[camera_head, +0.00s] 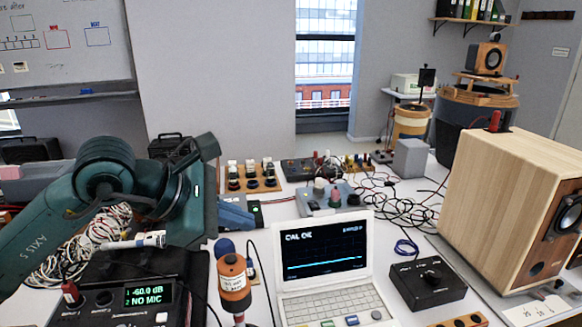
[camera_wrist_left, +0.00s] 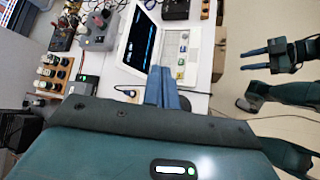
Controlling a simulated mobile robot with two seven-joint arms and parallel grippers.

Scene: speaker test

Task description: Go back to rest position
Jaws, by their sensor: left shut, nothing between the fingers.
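My left arm, dark teal, comes in from the left in the head view. Its blue-fingered left gripper (camera_head: 252,220) is over the bench, left of the white laptop (camera_head: 345,300). In the left wrist view the fingers of the left gripper (camera_wrist_left: 162,72) are together with nothing between them, and the laptop (camera_wrist_left: 133,58) lies beyond them. My right gripper (camera_wrist_left: 255,50) shows at the right of the left wrist view, over the floor and clear of the bench.
A black meter (camera_head: 135,300) and an orange cylinder (camera_head: 233,275) stand near the left arm. A black knob box (camera_head: 428,282) and a wooden speaker (camera_head: 500,200) are on the right. Cables (camera_head: 385,190) lie across the bench. Open floor (camera_wrist_left: 295,125) shows beside the bench.

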